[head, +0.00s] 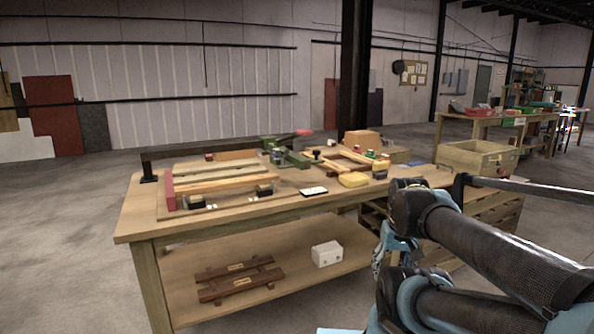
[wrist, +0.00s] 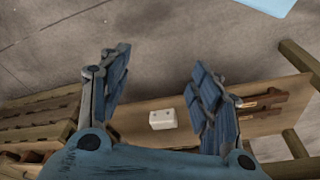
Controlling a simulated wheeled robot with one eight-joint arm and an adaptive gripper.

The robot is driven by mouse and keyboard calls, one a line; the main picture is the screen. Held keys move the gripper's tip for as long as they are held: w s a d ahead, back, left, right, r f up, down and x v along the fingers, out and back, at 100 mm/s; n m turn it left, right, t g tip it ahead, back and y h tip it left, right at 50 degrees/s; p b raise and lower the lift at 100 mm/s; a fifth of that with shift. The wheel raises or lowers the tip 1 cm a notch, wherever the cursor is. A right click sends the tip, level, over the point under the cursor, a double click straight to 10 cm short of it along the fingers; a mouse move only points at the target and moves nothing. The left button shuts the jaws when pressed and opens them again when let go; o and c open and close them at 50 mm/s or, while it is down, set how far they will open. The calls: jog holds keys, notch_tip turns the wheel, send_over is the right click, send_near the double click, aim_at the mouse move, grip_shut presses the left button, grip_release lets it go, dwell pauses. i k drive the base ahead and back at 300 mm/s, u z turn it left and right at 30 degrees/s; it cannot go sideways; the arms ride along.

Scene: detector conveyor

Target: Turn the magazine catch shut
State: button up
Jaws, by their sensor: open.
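I cannot make out the magazine catch for certain in either view. A wooden workbench (head: 135,217) carries a green metal device with a red-tipped lever (head: 288,153), and a wooden frame with a red end block (head: 170,190) lies at its left. Small black fittings (head: 264,191) sit along the frame's front. My gripper (head: 380,262) hangs off the bench's front right, partly behind my arm. In the wrist view my gripper (wrist: 160,68) is open, its blue fingers wide apart with nothing held between them. It points downward, with floor and the lower shelf beyond.
On the bench's lower shelf (head: 185,262) are a white box (head: 327,254) and dark slatted wooden pieces (head: 236,280). A yellow object (head: 353,180) and a small black-and-white item (head: 314,191) lie on the benchtop. An open wooden box (head: 476,158) stands behind. Floor at left is clear.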

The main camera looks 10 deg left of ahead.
aim_at(277, 153)
jog(key=u, duration=0.45)
jog(key=k, duration=1.1)
jog(key=u, duration=0.9)
jog(key=i, duration=1.05)
jog(key=z, duration=0.6)
jog(key=i, duration=0.5)
jog(key=z, duration=0.3)
